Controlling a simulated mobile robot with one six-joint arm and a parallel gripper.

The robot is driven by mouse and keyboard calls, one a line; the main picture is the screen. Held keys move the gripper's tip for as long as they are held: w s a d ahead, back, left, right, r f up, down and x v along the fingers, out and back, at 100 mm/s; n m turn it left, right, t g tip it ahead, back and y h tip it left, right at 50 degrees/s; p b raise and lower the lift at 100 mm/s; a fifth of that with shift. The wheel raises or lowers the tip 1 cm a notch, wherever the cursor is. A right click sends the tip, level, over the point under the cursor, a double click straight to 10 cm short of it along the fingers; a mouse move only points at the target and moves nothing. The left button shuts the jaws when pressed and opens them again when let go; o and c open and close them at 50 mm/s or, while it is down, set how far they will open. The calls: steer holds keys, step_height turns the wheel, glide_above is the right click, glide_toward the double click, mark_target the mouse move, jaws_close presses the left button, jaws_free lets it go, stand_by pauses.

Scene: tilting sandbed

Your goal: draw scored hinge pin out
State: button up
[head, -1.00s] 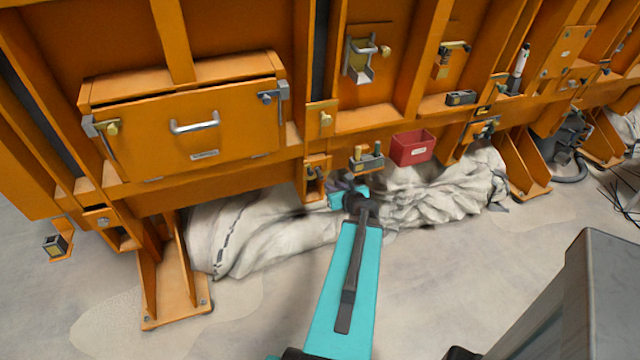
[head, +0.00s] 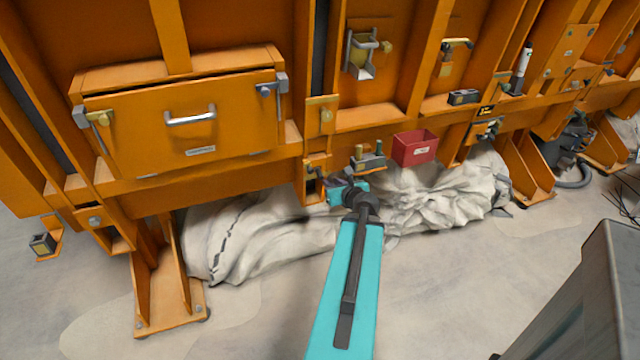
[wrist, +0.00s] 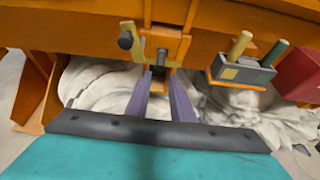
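My gripper (head: 340,190) is at the bed's lower rail, in front of a small orange hinge bracket (head: 312,190). In the wrist view its two purple-grey fingers (wrist: 161,75) are apart, with nothing visibly held between them. Their tips point at the underside of the bracket (wrist: 165,40). A tan pin with a dark round end (wrist: 126,40) sits at the bracket's left side. A grey block (wrist: 240,70) to the right holds a tan pin (wrist: 239,44) and a green pin (wrist: 273,53), both upright. I cannot make out scoring on any pin.
A red bin (head: 414,148) hangs right of the block. Crumpled pale cloth (head: 270,240) lies under the rail. An orange support foot (head: 165,290) stands left. A drawer-like panel with a handle (head: 190,118) is above left.

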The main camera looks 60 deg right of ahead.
mark_target(321, 176)
steer(key=b, duration=0.2)
steer(key=shift+w+d+f+b, duration=0.1)
steer(key=shift+w+f+b, duration=0.05)
steer(key=shift+f+b, duration=0.2)
steer(key=shift+b+x, duration=1.55)
steer(key=shift+x, duration=3.9)
steer(key=shift+d+r, duration=0.1)
steer(key=shift+r, duration=0.05)
jaws_close()
